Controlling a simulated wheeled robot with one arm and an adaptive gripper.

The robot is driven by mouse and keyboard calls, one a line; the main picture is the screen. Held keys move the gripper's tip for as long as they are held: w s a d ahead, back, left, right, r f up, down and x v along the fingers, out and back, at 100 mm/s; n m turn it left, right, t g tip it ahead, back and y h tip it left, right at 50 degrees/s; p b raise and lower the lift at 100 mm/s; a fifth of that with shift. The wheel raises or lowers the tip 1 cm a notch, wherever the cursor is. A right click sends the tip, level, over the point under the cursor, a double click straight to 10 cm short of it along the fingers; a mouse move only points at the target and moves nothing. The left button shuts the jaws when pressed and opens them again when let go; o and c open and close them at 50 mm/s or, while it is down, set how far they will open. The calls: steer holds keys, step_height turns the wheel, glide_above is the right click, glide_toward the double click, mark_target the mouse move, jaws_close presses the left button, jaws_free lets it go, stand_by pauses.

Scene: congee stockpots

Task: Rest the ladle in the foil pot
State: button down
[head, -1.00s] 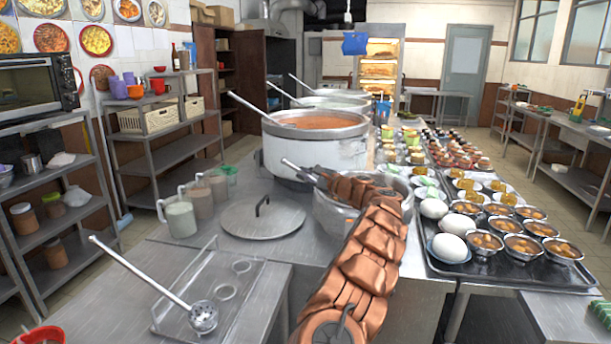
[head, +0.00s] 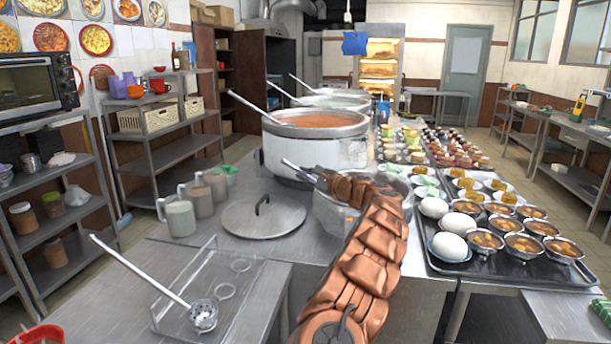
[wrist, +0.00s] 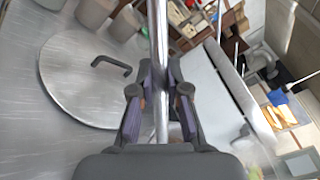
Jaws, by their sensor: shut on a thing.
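My gripper (head: 322,180) is shut on the silver handle of a ladle (head: 298,168), just above the shiny metal pot. In the wrist view, the handle (wrist: 160,50) runs upright between the fingers of my gripper (wrist: 160,92). The ladle's bowl is hidden. The shiny metal pot (head: 332,215), which seems to be the foil pot, stands on the steel counter, mostly covered by my arm. I cannot tell whether the ladle touches it.
A large white pot (head: 300,152) of orange soup stands just behind, with another ladle (head: 253,107) in it. A round lid (head: 262,222) lies on the counter to the left. A tray (head: 500,272) of bowls is at the right. A slotted ladle (head: 203,316) rests front left.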

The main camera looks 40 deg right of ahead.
steer(key=c, duration=1.1)
jaws_free()
steer(key=s, duration=0.8)
steer(key=s+d, duration=0.1)
steer(key=s, duration=0.3)
steer(key=shift+d, duration=0.1)
